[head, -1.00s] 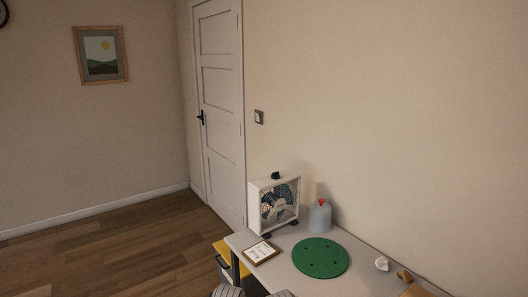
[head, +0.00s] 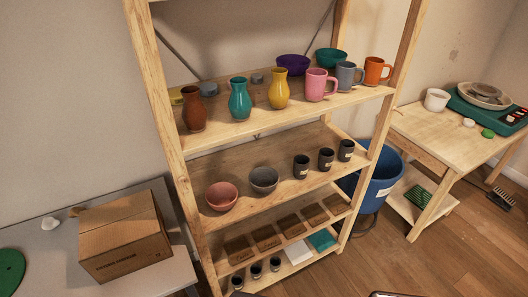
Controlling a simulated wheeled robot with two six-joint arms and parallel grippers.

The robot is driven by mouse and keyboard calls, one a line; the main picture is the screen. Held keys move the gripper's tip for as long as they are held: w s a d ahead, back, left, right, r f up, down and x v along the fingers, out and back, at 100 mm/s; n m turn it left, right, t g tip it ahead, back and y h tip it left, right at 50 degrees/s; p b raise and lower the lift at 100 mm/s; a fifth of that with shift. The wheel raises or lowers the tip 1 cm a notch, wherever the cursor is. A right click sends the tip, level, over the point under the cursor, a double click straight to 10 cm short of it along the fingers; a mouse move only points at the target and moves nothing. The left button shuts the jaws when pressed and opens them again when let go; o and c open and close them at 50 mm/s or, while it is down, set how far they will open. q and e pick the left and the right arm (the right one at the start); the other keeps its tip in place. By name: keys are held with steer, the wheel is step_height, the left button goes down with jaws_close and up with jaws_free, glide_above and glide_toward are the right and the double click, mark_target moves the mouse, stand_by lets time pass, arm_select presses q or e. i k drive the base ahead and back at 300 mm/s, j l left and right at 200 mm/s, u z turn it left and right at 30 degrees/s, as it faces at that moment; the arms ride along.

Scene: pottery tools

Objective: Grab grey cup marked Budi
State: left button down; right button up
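Three dark grey cups with small white labels stand upright on the middle shelf: a left one (head: 301,166), a middle one (head: 326,158) and a right one (head: 346,150). Smaller dark cups (head: 256,270), also with pale marks, stand on the lowest visible shelf. A blue-grey mug (head: 349,76) with a handle stands on the upper shelf between a pink mug (head: 316,85) and an orange mug (head: 376,71). The writing on the labels is too small to read, so I cannot tell which says Budi.
The wooden shelf rack (head: 160,95) also holds vases, bowls and flat tiles. A cardboard box (head: 122,238) sits on the grey table at left. A blue bin (head: 380,180) and a wooden table (head: 440,130) stand at right. Open floor lies at front right.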

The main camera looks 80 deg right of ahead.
mark_target(326, 155)
steer(key=z, duration=3.25)
steer(key=i+l+u, duration=0.1)
steer(key=l, duration=0.4)
steer(key=i+l+u, duration=0.1)
steer(key=l, duration=0.4)
steer(key=i+l+u, duration=0.1)
steer(key=l, duration=0.4)
steer(key=i+l+u, duration=0.1)
steer(key=l, duration=0.45)
steer(key=i, duration=0.1)
